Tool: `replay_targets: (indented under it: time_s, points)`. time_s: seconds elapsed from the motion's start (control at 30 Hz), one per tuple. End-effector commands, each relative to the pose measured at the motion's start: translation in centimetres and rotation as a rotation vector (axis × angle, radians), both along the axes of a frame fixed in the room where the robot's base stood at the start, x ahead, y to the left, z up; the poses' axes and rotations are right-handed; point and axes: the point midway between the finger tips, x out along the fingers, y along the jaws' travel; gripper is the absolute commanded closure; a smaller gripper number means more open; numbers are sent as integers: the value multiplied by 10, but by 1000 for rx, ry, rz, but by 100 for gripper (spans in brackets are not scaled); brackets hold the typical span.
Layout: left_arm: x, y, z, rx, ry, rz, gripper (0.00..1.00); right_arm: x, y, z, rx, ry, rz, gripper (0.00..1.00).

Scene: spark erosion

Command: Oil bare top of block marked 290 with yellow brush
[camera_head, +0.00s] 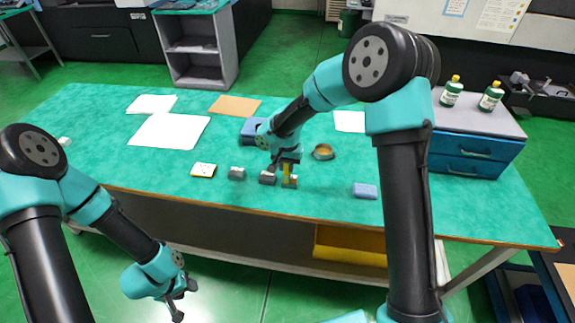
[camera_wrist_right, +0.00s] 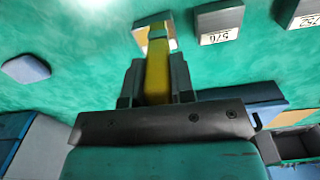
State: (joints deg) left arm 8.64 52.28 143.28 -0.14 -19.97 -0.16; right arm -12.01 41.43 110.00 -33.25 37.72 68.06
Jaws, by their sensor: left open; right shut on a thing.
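My right gripper (camera_head: 287,160) is shut on the yellow brush (camera_wrist_right: 157,72); the brush also shows pointing down in the head view (camera_head: 287,171). Its lower end is at a block (camera_head: 291,183) with a tan-looking face, the rightmost of three small blocks. That block shows partly behind the brush in the wrist view (camera_wrist_right: 141,38); I cannot read its number, nor tell whether the bristles touch it. My left gripper (camera_head: 184,301) is open and empty, in front of the table.
A round dish (camera_head: 323,152) with amber contents stands behind the blocks. A blue sponge-like pad (camera_head: 365,191) lies to the right, a small pale pad (camera_head: 203,170) to the left. A blue drawer unit (camera_head: 468,157) with two bottles is at the right. Table space between blocks and sponge is clear.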

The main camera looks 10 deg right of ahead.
Motion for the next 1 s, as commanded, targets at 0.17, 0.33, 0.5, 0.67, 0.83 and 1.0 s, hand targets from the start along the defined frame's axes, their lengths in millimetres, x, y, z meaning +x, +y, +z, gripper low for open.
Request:
replay_targets:
  time_s: [0.17, 0.33, 0.5, 0.67, 0.83, 1.0]
  points:
    - [0, 0, 0, 0, 0, -1, 57, 5, 12, 0, -1, 0, -5, 100]
    - [0, 0, 0, 0, 0, -1, 57, 8, 18, 5, 0, -2, -11, 100]
    - [0, 0, 0, 0, 0, -1, 57, 7, 16, 27, 0, -1, -13, 100]
    - [0, 0, 0, 0, 0, -1, 57, 7, 15, 42, 1, -2, -15, 100]
    - [0, 0, 0, 0, 0, -1, 57, 7, 14, 57, 1, -2, -17, 100]
    - [0, 0, 0, 0, 0, -1, 57, 6, 12, 72, 0, -1, -20, 100]
